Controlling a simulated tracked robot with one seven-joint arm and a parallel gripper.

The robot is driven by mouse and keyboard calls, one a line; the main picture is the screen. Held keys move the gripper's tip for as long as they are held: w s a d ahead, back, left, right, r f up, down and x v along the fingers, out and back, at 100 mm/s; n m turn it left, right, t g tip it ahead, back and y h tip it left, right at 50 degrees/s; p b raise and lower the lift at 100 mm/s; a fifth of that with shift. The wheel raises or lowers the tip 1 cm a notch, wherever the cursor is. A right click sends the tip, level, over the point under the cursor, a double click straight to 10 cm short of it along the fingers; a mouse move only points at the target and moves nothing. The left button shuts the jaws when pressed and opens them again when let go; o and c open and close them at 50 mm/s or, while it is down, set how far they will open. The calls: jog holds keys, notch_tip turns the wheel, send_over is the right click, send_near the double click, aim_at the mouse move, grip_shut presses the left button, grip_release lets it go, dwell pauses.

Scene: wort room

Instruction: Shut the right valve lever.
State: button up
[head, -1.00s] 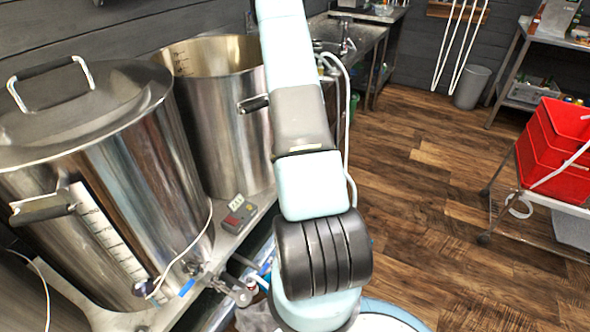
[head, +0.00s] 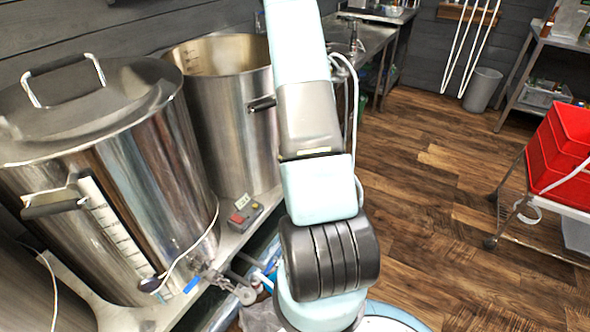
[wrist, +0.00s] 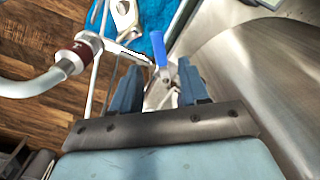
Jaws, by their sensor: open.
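A blue valve lever (wrist: 159,50) shows in the wrist view, pointing up the picture from a metal valve body. My gripper (wrist: 159,68) is open, with one dark blue finger on each side of the lever's lower part. Whether a finger touches it I cannot tell. In the head view my arm hides the gripper. A blue lever (head: 193,284) shows there at the foot of the left steel kettle (head: 150,190). The right kettle (head: 225,130) stands behind it, its lower front partly hidden by my arm. Which kettle the lever between my fingers belongs to is unclear.
In the wrist view a curved steel wall (wrist: 255,80) is close on the right, and a pipe with a brown-red fitting (wrist: 75,55) is on the left. A small control box (head: 244,215) sits on the kettle stand. Red crates (head: 562,150) stand on a cart at right; the floor between is clear.

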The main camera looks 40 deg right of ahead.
notch_tip(320, 180, up, 8)
jog(key=shift+w+f, duration=0.15)
jog(key=shift+c, duration=0.4)
